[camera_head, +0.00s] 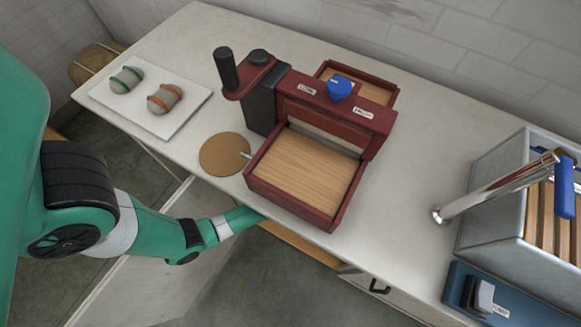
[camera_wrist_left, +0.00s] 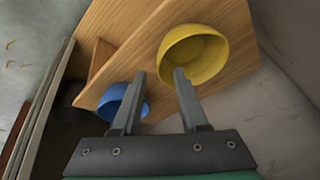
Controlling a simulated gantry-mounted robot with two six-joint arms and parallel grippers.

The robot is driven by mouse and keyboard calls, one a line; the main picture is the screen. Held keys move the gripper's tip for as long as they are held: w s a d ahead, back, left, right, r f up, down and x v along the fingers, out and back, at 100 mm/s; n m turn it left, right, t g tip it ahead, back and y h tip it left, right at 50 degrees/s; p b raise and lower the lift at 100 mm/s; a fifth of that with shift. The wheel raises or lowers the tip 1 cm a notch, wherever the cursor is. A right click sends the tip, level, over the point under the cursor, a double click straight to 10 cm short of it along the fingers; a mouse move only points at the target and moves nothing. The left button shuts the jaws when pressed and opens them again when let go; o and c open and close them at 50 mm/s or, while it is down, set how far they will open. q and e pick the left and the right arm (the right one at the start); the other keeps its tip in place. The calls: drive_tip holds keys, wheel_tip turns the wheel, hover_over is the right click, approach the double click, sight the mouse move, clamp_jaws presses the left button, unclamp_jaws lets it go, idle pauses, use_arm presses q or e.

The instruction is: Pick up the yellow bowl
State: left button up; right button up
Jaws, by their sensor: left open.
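The yellow bowl (camera_wrist_left: 203,58) lies on a wooden surface (camera_wrist_left: 135,50) in the left wrist view, ahead of the fingers and slightly right. My left gripper (camera_wrist_left: 160,74) is open with nothing between its fingers. Its right finger overlaps the bowl's near left part in the picture; I cannot tell whether they touch. A blue bowl (camera_wrist_left: 113,98) is partly hidden behind the left finger. In the head view my left arm reaches down past the table's front edge, its gripper hidden there. The bowls do not show in the head view. My right gripper is not in view.
The white table (camera_head: 400,230) carries a dark red machine with a wooden tray (camera_head: 305,172), a cork disc (camera_head: 224,154) and a white board (camera_head: 190,107) with two skeins. A metal basin (camera_head: 490,235) stands right. A wooden strip (camera_head: 300,245) shows below the front edge.

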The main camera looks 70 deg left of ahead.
use_arm(q)
drive_tip(key=b+x, duration=0.4)
drive_tip(key=x, duration=0.1)
drive_tip(key=shift+w+a+f, duration=0.1)
drive_tip(key=shift+w+a, duration=0.05)
clamp_jaws()
